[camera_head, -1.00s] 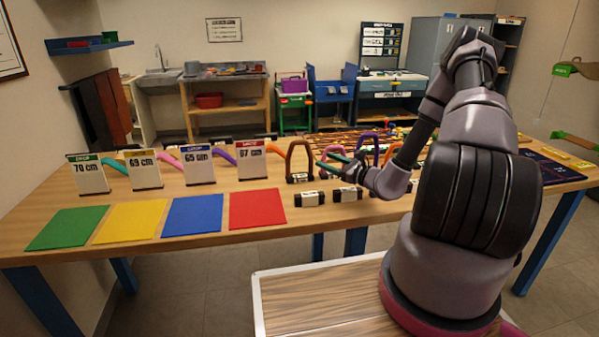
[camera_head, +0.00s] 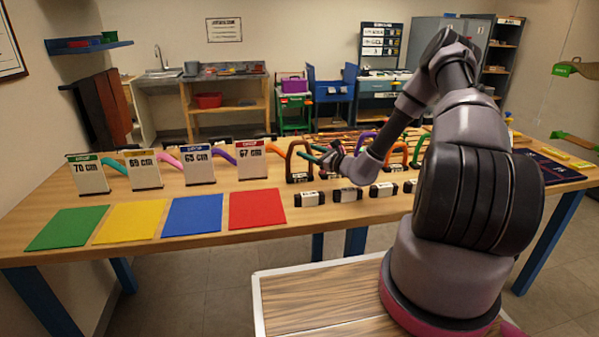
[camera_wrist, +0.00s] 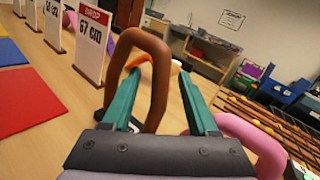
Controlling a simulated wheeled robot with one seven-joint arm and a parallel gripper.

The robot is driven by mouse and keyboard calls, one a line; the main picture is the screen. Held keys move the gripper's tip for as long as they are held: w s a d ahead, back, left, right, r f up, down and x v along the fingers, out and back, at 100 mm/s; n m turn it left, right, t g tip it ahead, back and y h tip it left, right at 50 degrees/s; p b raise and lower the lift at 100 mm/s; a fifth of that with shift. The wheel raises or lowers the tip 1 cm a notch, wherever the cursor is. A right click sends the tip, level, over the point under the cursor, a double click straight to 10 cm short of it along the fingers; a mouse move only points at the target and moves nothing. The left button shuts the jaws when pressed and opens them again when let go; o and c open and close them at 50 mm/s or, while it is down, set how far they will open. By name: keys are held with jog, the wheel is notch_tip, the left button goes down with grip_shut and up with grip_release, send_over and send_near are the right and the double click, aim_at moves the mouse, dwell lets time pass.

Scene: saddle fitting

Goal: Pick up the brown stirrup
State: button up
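The brown stirrup (camera_head: 290,158) is an upright arch on a dark base with a pale label, standing on the wooden table beside the red mat. In the wrist view the brown stirrup (camera_wrist: 160,75) stands straight ahead. My gripper (camera_head: 314,154) is just right of it in the head view. In the wrist view my gripper (camera_wrist: 160,72) is open, with two teal fingers apart. The left finger reaches into the arch opening and the right finger lies outside, so the right leg of the arch shows between them. I cannot tell whether either finger touches it.
A red mat (camera_head: 257,209) and sign cards, including the 67 cm card (camera_head: 250,163), stand to the left. A pink stirrup (camera_wrist: 250,140) is close on the right in the wrist view. Small labelled blocks (camera_head: 309,198) line the table's front. Other coloured stirrups stand rightward.

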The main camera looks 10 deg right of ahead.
grip_shut()
dwell(1.3)
